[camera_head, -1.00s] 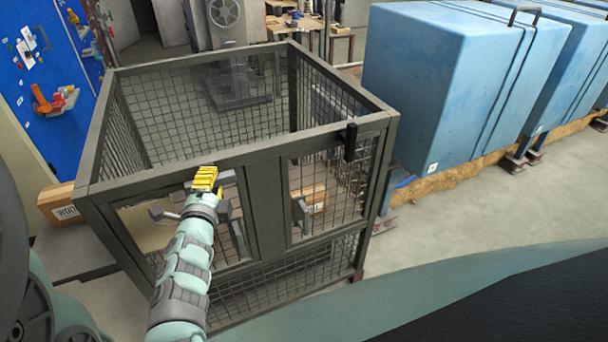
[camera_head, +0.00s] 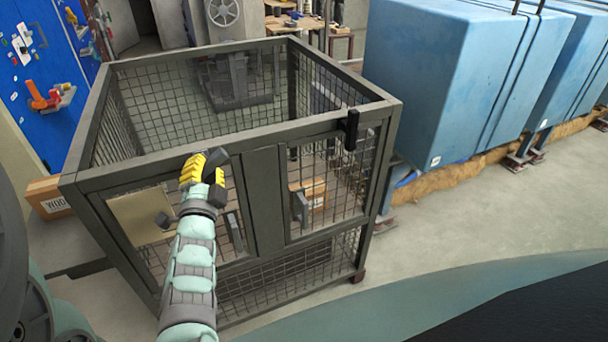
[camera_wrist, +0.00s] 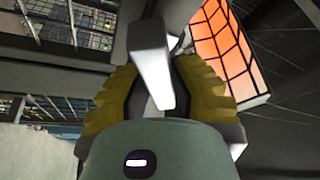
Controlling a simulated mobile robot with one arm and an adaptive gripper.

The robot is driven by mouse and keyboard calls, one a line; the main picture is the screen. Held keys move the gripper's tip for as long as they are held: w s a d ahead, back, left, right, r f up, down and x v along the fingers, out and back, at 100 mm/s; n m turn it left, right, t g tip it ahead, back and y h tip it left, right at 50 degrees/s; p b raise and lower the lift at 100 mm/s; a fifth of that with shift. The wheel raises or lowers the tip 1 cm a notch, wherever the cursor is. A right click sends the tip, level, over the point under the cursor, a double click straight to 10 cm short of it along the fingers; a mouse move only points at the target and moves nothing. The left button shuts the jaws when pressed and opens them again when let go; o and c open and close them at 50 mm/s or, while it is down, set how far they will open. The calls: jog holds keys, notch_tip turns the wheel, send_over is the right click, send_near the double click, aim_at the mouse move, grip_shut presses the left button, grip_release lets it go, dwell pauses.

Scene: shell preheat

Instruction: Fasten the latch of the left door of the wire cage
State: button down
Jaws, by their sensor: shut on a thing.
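The wire cage (camera_head: 262,195) is a dark open-topped frame with mesh walls and two front doors. The left door (camera_head: 131,234) appears closed in the front frame, partly covered by my arm. My gripper (camera_head: 204,163) has yellow fingers and is at the top edge of this door. It is shut on the dark latch (camera_head: 216,158), which sticks out tilted up and right. In the wrist view, the latch (camera_wrist: 150,62) shows as a grey bar between the yellow fingers. The left door's grey handle (camera_head: 234,232) is right of my arm.
The right door (camera_head: 327,190) has a black upright latch (camera_head: 351,130) at its top right. A cardboard box (camera_head: 48,197) stands left of the cage. Large blue blocks (camera_head: 440,80) stand to the right, with clear floor in front.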

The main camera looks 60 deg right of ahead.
jog(key=n+t+b, duration=0.1)
jog(key=n, duration=0.1)
jog(key=n+t+b, duration=0.1)
jog(key=n, duration=0.1)
jog(key=n+t+y, duration=0.1)
jog(key=n, duration=0.2)
jog(key=shift+f+b, duration=0.3)
jog(key=shift+b, duration=0.1)
jog(key=n+t+y, duration=0.1)
jog(key=n, duration=0.3)
jog(key=n+t+y+b, duration=0.1)
jog(key=n+t+y, duration=0.1)
jog(key=n, duration=0.2)
jog(key=shift+n, duration=0.5)
jog(key=c, duration=0.8)
grip_release()
jog(key=shift+w+r, duration=0.1)
jog(key=shift+r, duration=0.1)
jog(key=v, duration=1.2)
jog(key=shift+d+f, duration=0.1)
jog(key=shift+d, duration=0.05)
